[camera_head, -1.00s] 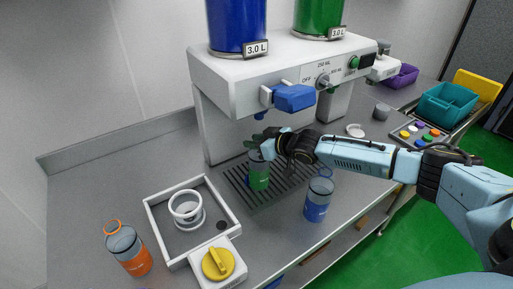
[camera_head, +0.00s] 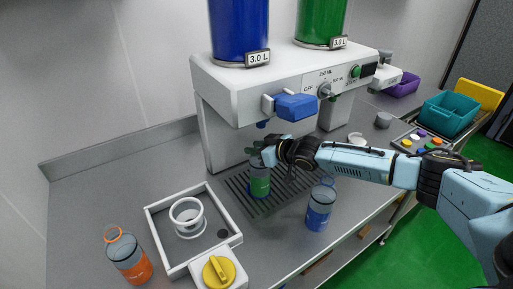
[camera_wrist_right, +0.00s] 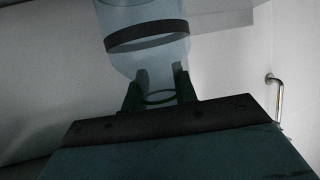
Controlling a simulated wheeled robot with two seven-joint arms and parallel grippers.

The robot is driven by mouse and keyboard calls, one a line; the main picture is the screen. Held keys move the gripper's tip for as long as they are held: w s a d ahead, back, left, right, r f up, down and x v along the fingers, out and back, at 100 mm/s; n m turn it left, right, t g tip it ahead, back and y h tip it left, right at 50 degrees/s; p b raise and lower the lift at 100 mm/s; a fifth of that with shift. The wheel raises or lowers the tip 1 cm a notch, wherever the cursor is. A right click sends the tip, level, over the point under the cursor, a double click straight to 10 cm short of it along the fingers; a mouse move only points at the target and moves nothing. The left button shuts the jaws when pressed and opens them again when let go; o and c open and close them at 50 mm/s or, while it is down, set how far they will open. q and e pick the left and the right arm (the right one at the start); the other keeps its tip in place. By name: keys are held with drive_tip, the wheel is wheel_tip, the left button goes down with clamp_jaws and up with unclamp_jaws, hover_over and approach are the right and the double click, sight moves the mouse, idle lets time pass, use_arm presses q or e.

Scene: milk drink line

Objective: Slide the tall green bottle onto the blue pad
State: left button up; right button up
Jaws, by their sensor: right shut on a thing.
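The tall green bottle (camera_head: 260,184), clear above with a green lower part, stands upright on the slotted grate under the dispenser. My right gripper (camera_head: 262,158) is shut on its upper part. In the right wrist view, the clear bottle (camera_wrist_right: 146,50) with a dark band is at the fingertips (camera_wrist_right: 160,82). A little blue, probably the blue pad (camera_head: 251,193), shows at the bottle's lower left edge. The bottle hides most of it, so I cannot tell how fully the bottle covers it. My left gripper is not in view.
The dispenser's blue spout (camera_head: 295,106) overhangs the grate (camera_head: 285,188). A blue bottle (camera_head: 320,207) stands right of the grate. A white square tray (camera_head: 152,222) holding a ring, a yellow knob box (camera_head: 219,272) and an orange bottle (camera_head: 128,257) are at left.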

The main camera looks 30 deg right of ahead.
drive_tip(key=o, duration=1)
drive_tip(key=v, duration=0.8)
drive_tip(key=shift+f, duration=0.15)
